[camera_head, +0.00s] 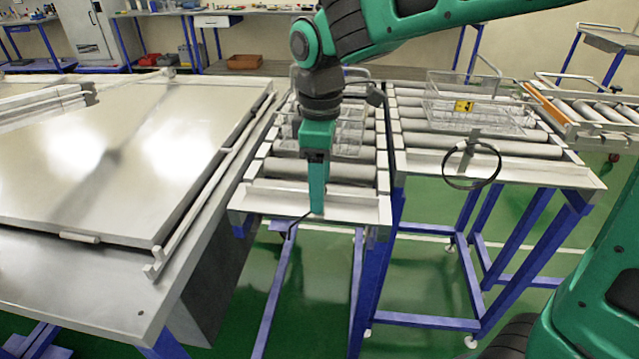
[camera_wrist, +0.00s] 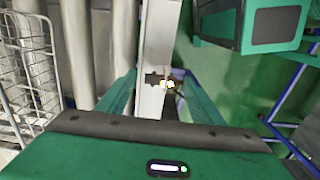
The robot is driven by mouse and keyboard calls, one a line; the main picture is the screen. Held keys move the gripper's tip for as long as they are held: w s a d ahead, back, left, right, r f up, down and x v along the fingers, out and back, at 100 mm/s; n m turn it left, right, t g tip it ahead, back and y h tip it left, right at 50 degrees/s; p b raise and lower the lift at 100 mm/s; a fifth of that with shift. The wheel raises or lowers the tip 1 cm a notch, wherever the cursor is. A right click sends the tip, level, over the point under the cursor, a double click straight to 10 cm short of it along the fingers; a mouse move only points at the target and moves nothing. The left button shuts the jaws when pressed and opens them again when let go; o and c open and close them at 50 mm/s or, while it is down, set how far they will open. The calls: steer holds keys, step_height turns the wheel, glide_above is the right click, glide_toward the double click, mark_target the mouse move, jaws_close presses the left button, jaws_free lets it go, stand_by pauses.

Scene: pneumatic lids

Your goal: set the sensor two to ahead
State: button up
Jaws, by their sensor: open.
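My gripper (camera_head: 317,211) points down at the front end plate of the middle roller conveyor. In the wrist view my gripper (camera_wrist: 160,74) is open, with one green finger on each side of the pale end plate. A small dark fitting with a bright yellow-white spot (camera_wrist: 167,84) sits at the edge of this plate, between the fingers and apart from them. It looks like a sensor, but no label shows and I cannot tell which way it is set. In the head view the gripper hides it; only a thin black cable (camera_head: 297,222) shows beside the gripper.
The middle conveyor (camera_head: 258,197) carries a wire basket (camera_head: 347,138). The right conveyor (camera_head: 500,168) carries another basket (camera_head: 460,118) with a yellow label; a black cable loop (camera_head: 472,184) hangs at its front. A large metal-topped table (camera_head: 120,160) stands close on the left.

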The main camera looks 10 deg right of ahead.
step_height(320, 180, up, 10)
steer(key=shift+r, duration=0.15)
stand_by(0.3)
steer(key=shift+w, duration=0.1)
steer(key=s+d+f+m, duration=0.25)
steer(key=d+m, duration=0.25)
steer(key=d, duration=0.5)
steer(key=s+d+f+m, duration=0.25)
steer(key=d+m, duration=0.25)
steer(key=d, duration=0.5)
steer(key=s+d+f+m, duration=0.4)
steer(key=s+d+m, duration=0.1)
steer(key=s+d, duration=0.1)
steer(key=s+d+f+m, duration=0.5)
steer(key=s+d+m, duration=0.1)
steer(key=s, duration=0.3)
steer(key=shift+d+f, duration=0.3)
steer(key=shift+d, duration=0.4)
